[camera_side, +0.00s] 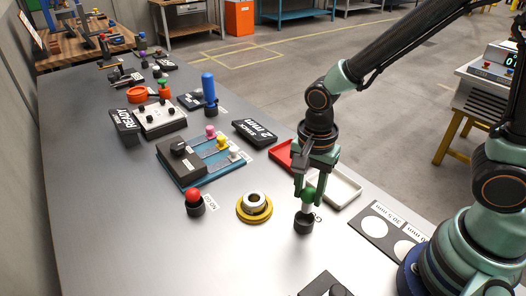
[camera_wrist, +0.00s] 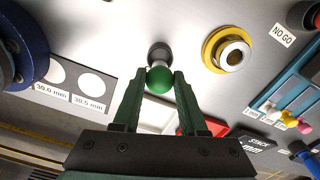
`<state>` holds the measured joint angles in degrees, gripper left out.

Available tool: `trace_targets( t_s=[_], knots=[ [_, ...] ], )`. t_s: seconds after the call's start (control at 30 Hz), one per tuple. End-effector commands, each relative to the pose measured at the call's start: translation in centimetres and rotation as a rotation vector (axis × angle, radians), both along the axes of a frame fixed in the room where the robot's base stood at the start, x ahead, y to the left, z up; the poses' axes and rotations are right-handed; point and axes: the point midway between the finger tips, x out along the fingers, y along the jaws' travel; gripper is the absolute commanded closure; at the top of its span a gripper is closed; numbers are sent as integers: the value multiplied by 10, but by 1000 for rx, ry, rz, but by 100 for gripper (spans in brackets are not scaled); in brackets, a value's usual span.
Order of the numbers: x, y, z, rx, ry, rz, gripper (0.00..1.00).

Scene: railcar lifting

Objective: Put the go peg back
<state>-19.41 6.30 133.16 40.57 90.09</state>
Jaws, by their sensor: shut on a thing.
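The go peg has a green ball knob (camera_side: 309,194), also seen in the wrist view (camera_wrist: 160,82). My gripper (camera_side: 307,188) is shut on this knob, with one finger on each side; both fingers show in the wrist view. A black round holder (camera_side: 304,225) stands directly below the peg, beside a partly hidden label. A short grey length shows between knob and holder. The peg looks upright and lined up with the holder; how deep it sits cannot be told.
A yellow ring with a metal collar (camera_side: 254,207) stands left of the holder. Further left is a red-knobbed peg (camera_side: 193,196) in its holder, by the NO GO label (camera_wrist: 283,36). Red (camera_side: 279,159) and white (camera_side: 347,191) trays lie behind. The front-left table is bare.

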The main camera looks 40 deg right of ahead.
Motion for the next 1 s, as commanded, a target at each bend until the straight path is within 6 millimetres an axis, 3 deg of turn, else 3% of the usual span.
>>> trace_targets(
  t_s=[0.5, 0.93, 0.97, 1.0],
  knots=[
    [0, 0, -46, 0, 1, 0, 100],
    [0, 0, -51, 0, 0, 0, 100],
    [0, 0, -51, 0, 0, 0, 51],
    [0, 0, -51, 0, -1, 0, 35]
  ],
)
